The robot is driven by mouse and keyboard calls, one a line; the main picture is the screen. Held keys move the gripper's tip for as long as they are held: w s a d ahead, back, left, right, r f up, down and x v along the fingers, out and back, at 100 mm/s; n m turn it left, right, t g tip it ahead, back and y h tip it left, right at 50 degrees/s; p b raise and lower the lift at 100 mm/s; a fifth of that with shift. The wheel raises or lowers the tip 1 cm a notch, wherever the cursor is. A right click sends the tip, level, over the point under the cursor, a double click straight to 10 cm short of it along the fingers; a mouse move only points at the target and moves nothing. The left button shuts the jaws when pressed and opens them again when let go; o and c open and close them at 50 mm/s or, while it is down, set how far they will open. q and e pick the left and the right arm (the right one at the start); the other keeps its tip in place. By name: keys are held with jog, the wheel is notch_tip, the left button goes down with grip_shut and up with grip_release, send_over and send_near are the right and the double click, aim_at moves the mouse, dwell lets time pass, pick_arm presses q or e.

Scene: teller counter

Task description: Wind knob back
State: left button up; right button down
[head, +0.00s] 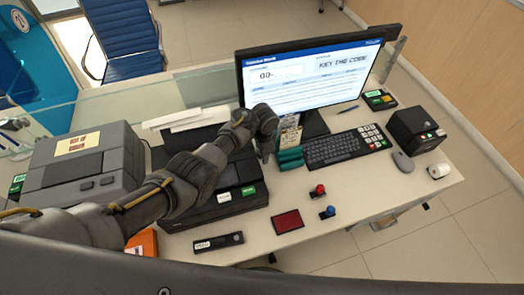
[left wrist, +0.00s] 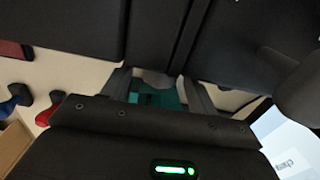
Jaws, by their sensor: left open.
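My left gripper (head: 268,150) reaches across the dark desk machine (head: 225,207) to a small teal-based device (head: 290,158) in front of the monitor. In the left wrist view my left gripper (left wrist: 158,90) is open, and the teal device (left wrist: 168,96) shows between and below its fingers. A greyish rounded part (left wrist: 157,78) shows at the teal device's edge between the fingers; I cannot tell whether it is the knob. Contact with the fingers cannot be made out. In the head view the gripper hides the device's left side. My right gripper is not in view.
A monitor (head: 305,80) stands behind, with a keyboard (head: 345,147) to the right. A red-topped stamp (head: 318,190), a blue-topped stamp (head: 328,212) and a red pad (head: 287,222) lie in front. A grey machine (head: 80,165) is at left. The counter's front right is mostly clear.

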pick_arm(q)
notch_tip(320, 180, up, 3)
jog(key=shift+d+p, duration=0.1)
jog(key=shift+p, duration=1)
jog(key=r, duration=0.7)
jog(key=shift+s+d+b, duration=0.1)
jog(key=shift+d+b, duration=0.1)
jog(key=shift+b, duration=0.1)
jog(key=shift+r, duration=0.3)
